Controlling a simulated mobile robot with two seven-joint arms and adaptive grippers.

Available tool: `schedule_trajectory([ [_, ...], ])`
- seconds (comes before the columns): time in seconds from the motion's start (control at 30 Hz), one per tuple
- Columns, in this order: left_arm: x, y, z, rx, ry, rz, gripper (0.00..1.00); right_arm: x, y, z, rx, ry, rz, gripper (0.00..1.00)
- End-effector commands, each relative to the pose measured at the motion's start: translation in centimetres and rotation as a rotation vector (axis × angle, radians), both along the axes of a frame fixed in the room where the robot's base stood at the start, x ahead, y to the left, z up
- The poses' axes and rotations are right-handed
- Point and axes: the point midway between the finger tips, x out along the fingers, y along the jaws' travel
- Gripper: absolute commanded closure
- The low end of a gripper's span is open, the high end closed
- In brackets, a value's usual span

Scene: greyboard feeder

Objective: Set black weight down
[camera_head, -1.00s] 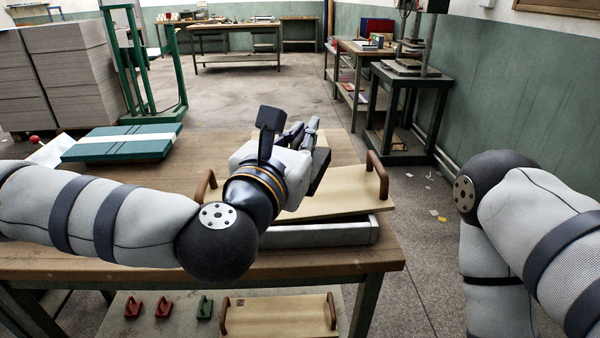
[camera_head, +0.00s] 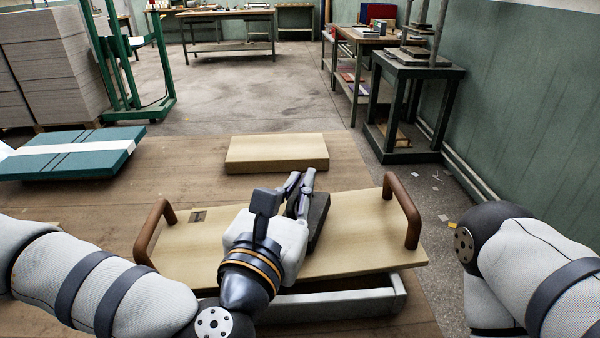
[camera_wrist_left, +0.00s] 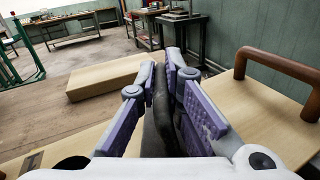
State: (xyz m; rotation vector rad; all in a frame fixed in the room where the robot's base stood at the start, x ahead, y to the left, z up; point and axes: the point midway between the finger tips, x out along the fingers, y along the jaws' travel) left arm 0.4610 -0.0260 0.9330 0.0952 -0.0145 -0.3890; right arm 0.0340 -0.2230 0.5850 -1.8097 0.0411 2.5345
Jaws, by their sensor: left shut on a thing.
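The black weight (camera_head: 319,222) is a dark slab held between the fingers of my left gripper (camera_head: 300,183). In the left wrist view, the fingers (camera_wrist_left: 160,75) press on the weight (camera_wrist_left: 158,130) from both sides. The weight is over the pale wooden board (camera_head: 365,235) with two brown handles. I cannot tell whether its underside touches the board. My right arm shows at the right edge, but its gripper is out of view.
The board lies on a grey metal tray (camera_head: 335,306) on the wooden table. A pale wooden block (camera_head: 277,154) lies just behind it.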

Motion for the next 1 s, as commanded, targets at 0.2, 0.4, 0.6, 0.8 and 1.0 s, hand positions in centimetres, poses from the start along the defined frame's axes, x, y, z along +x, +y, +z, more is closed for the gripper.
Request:
schedule_trajectory([
  [0.2, 0.0, 0.0, -0.9, -0.004, -0.004, -0.001, 1.0, -0.7, 0.0, -0.7, 0.0, 0.023, 0.001, 0.66],
  [0.4, 0.0, 0.0, -1.2, 0.0, 0.003, -0.001, 0.78, -0.7, 0.0, -0.7, 0.0, 0.022, 0.001, 0.66],
  [0.6, -0.1, 0.0, -1.2, 0.0, 0.001, -0.002, 0.71, -0.7, 0.0, -0.7, 0.0, 0.023, 0.001, 0.66],
  [0.8, -0.3, 0.0, -1.0, -0.001, 0.001, -0.003, 0.71, -0.6, 0.0, -0.6, 0.0, 0.021, 0.001, 0.66],
  [1.0, -3.3, 1.3, -1.0, -0.003, 0.004, -0.005, 0.71, -0.7, 0.0, -0.7, 0.0, 0.021, 0.001, 0.66],
])
